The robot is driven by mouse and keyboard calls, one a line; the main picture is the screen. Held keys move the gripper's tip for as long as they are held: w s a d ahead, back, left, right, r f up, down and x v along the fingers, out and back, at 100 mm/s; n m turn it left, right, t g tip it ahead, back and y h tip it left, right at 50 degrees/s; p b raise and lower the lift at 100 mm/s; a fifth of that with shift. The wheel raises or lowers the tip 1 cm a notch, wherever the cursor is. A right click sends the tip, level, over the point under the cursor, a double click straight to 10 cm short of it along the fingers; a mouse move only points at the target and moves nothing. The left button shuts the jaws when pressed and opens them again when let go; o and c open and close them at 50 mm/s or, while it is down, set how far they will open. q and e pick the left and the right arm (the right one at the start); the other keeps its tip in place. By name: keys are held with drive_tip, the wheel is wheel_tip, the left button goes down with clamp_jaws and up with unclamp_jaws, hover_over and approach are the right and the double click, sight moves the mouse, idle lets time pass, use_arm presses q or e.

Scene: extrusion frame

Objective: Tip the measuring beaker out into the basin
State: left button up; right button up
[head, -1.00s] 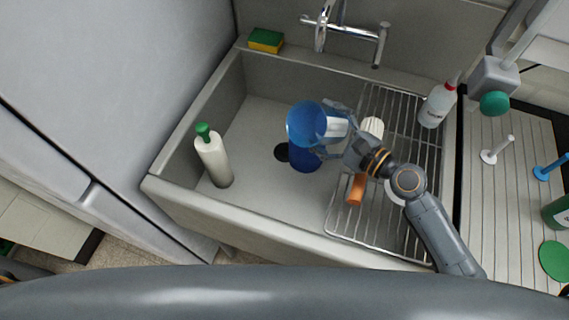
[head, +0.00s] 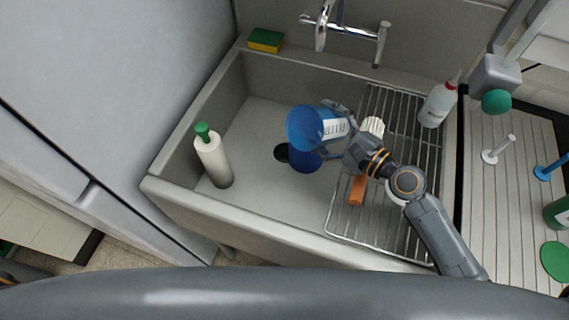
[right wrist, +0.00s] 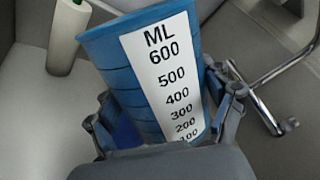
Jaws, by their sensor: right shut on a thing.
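The blue measuring beaker (head: 303,128) with a white scale label is held over the basin (head: 262,115), tilted with its mouth toward the left. My right gripper (head: 335,129) is shut on the beaker around its lower part. In the right wrist view the beaker (right wrist: 193,49) lies between the two fingers (right wrist: 170,115), its "ML" scale facing the camera. The beaker's inside is not clear, and I see no stream leaving it. My left gripper is not in view.
A white bottle with a green cap (head: 213,160) stands in the basin at left. A dark blue object (head: 306,162) lies below the beaker. A wire rack (head: 398,150) covers the basin's right side, holding a brush and a white bottle (head: 437,104). The faucet (head: 350,30) is behind.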

sight(291, 119)
drive_tip(key=shift+s+a+f+n, duration=0.1)
drive_tip(key=shift+n, duration=0.6)
drive_tip(key=shift+s+f+n, duration=0.1)
drive_tip(key=shift+n, duration=0.6)
idle(0.7)
drive_tip(key=shift+s+a+f+n+t+h, duration=0.1)
drive_tip(key=shift+s+a+n+t+h, duration=0.2)
drive_tip(key=shift+s+a+n, duration=0.4)
idle(0.4)
drive_tip(key=shift+s+a+r+n+h+p, duration=0.2)
drive_tip(key=shift+r+n+p, duration=0.35)
drive_tip(key=shift+n+p, duration=0.4)
drive_tip(key=shift+s+a+r+n+h+p, duration=0.1)
drive_tip(key=shift+a+r+n+p, duration=0.15)
drive_tip(key=shift+r+n+p, duration=0.65)
idle(0.4)
drive_tip(key=shift+s+a+r+n+t+h+p, duration=0.15)
drive_tip(key=shift+s+a+r+n+t+p, duration=0.2)
drive_tip(key=shift+n+p, duration=0.6)
drive_tip(key=shift+s+a+r+n+t+h+p, duration=0.15)
drive_tip(key=shift+s+a+n+p, duration=0.25)
drive_tip(key=shift+p, duration=0.9)
